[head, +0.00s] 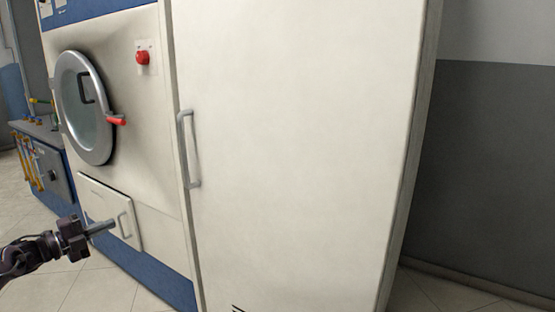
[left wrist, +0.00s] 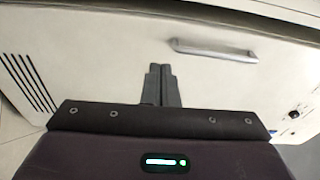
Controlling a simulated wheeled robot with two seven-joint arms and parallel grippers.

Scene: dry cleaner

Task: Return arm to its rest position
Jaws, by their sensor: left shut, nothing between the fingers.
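My left gripper (head: 101,227) comes in from the lower left in the head view, in front of the lower part of the dry-cleaning machine (head: 155,180). It is shut and empty. In the left wrist view its two fingers (left wrist: 161,84) lie together, pointing at a pale panel with a grey handle (left wrist: 215,50). The fingers are apart from that handle in the picture. My right gripper is in neither view.
A tall white door (head: 300,140) with a grey handle (head: 187,150) fills the middle. A round porthole door (head: 84,108) with a red handle and a red button (head: 142,58) are at left. A small hatch (head: 110,212) is low left. Tiled floor (head: 100,290) is clear.

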